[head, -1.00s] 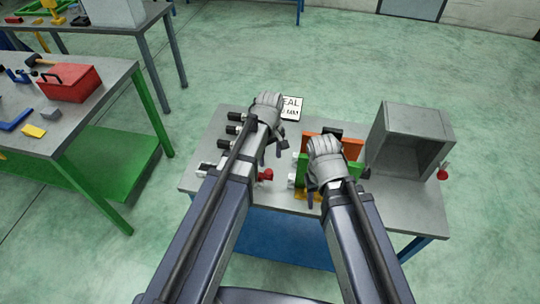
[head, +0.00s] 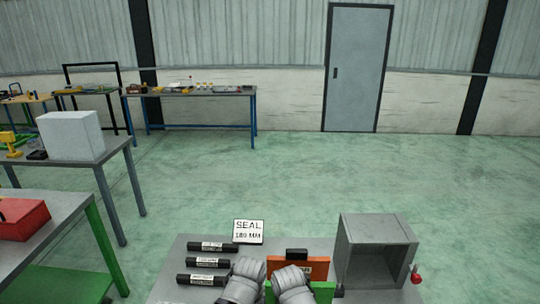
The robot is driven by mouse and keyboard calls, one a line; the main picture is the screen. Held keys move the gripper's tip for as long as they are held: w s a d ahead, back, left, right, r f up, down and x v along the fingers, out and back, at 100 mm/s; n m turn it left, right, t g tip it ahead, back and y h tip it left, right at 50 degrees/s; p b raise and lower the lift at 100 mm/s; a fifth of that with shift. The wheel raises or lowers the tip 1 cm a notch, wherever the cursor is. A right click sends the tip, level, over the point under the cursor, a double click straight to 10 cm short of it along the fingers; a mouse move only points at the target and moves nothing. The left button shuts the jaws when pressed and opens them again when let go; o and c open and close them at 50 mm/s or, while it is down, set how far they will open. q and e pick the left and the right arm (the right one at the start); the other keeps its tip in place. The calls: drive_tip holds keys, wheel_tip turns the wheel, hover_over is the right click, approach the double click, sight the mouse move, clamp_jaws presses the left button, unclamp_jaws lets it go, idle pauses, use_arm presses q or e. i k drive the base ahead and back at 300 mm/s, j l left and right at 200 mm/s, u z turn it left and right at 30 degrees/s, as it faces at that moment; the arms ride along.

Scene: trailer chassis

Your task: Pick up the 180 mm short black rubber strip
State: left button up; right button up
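Three black strips with white labels lie one behind another on the grey table: a back one (head: 212,247), a middle one (head: 208,263) and a front one (head: 202,279). The labels are too small to read, so I cannot tell which is the 180 mm strip. A white sign reading "SEAL 180 MM" (head: 248,231) stands behind them. My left gripper (head: 243,280) is by the right ends of the strips and hides part of them. My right gripper (head: 292,285) is in front of the orange and green holders. The fingers of both are hidden from this view.
An orange holder (head: 315,268) with a black block (head: 297,253) and a green holder (head: 322,290) stand right of the strips. A grey open box (head: 376,252) is at the table's right, with a red knob (head: 416,275) beside it. A red toolbox (head: 22,219) sits on the left bench.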

sight(212, 262)
drive_tip(key=u, duration=0.4)
drive_tip(key=z, duration=0.9)
drive_tip(key=j+z, duration=0.35)
drive_tip(key=k+j+z, duration=0.15)
drive_tip(key=j+z, duration=0.2)
drive_tip(key=k+j+z, duration=0.15)
drive_tip(key=j+z, duration=0.2)
drive_tip(key=k+j+z, duration=0.15)
drive_tip(key=j+z, duration=0.2)
drive_tip(key=k+j+z, duration=0.2)
drive_tip(key=k+j, duration=0.65)
drive_tip(key=k+j+z, duration=0.2)
drive_tip(key=k+j, duration=0.65)
